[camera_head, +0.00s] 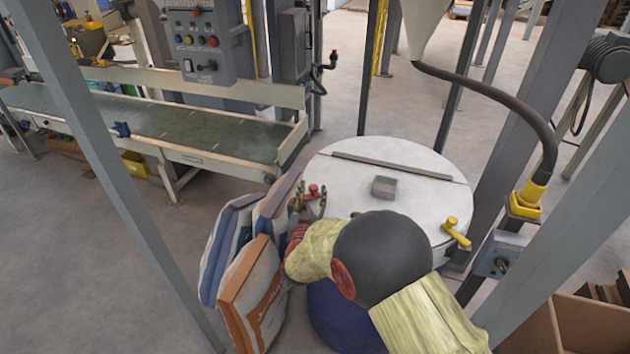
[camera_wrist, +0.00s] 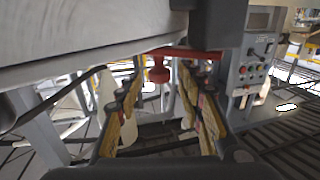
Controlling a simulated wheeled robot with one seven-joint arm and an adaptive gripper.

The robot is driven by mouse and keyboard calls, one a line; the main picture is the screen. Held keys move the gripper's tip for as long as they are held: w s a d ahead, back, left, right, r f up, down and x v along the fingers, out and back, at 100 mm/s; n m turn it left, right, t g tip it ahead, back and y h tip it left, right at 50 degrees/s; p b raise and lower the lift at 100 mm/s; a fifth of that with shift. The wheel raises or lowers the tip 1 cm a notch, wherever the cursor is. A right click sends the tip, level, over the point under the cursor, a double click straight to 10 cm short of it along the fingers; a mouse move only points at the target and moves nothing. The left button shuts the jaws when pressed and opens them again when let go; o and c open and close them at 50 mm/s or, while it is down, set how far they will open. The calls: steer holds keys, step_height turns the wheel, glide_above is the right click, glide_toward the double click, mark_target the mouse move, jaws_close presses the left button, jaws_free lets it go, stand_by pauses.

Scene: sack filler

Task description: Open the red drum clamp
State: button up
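The red drum clamp (camera_head: 313,189) sits at the left rim of the round white lid of the drum (camera_head: 352,160). In the wrist view it is a red bar with a round red knob (camera_wrist: 159,73) hanging below it, under the pale lid edge. My gripper (camera_head: 310,198) is at the clamp, with its fingers on either side of it in the head view. In the wrist view my gripper (camera_wrist: 160,88) is open, its yellow-padded fingers apart and the knob between and beyond them. I cannot tell whether a finger touches the clamp. My arm hides the lid's front part.
A yellow clamp (camera_head: 455,232) is on the lid's right rim. Stacked sacks (camera_head: 252,290) lean close at the left of the drum. A grey post (camera_head: 115,170) stands at left, and a conveyor (camera_head: 170,125) lies behind. An open cardboard box (camera_head: 570,325) is at lower right.

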steer(key=w, duration=0.2)
steer(key=w+b, duration=0.1)
steer(key=w, duration=0.1)
steer(key=w+d, duration=0.1)
steer(key=w, duration=0.1)
steer(key=shift+w+b, duration=0.35)
steer(key=shift+c, duration=0.8)
steer(key=c, duration=0.7)
jaws_close()
